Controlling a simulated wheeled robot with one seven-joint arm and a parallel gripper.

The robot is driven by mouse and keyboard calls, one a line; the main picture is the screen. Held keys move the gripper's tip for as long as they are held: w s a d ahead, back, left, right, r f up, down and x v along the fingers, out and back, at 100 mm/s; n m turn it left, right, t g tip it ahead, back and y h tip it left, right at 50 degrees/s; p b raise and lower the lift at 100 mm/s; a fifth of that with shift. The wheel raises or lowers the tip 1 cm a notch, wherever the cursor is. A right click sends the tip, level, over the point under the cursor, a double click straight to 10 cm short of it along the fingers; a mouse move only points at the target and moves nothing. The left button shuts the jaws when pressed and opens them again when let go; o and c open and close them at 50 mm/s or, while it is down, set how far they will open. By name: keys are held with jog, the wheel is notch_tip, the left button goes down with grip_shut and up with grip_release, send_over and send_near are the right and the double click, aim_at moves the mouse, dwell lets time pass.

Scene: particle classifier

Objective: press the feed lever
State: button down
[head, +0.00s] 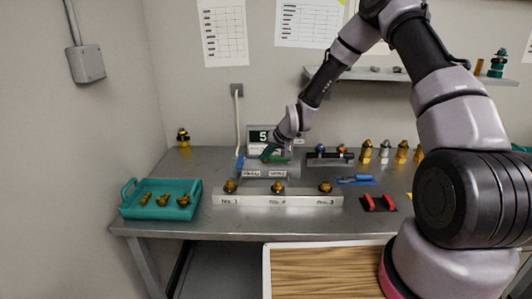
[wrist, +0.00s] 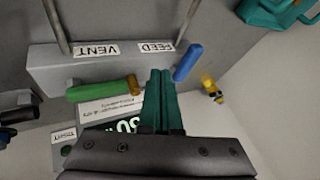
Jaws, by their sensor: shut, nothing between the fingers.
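A blue handle (head: 240,163) sits at the left end of the panel unit at the back of the bench. In the wrist view the blue handle (wrist: 187,62) is beside the FEED label (wrist: 157,47). A green handle (wrist: 97,91) with a brass-coloured end lies on the other side, nearer the VENT label (wrist: 97,50); it also shows in the head view (head: 280,158). My gripper (wrist: 160,74) has teal fingers, shut and empty, between the two handles.
A long block (head: 300,200) with several brass knobs is in front. A teal tray (head: 130,210) with brass pieces is at the left. Several figure-like pieces (head: 384,152) stand at the right.

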aim_at(240, 164)
jog(key=x, duration=0.5)
jog(key=shift+a+f, duration=0.2)
jog(key=shift+a, duration=0.1)
jog(key=shift+a+r, duration=0.2)
jog(key=shift+a, duration=1)
jog(key=shift+w+a, duration=0.1)
jog(key=shift+a, duration=0.4)
jog(key=shift+a, duration=0.1)
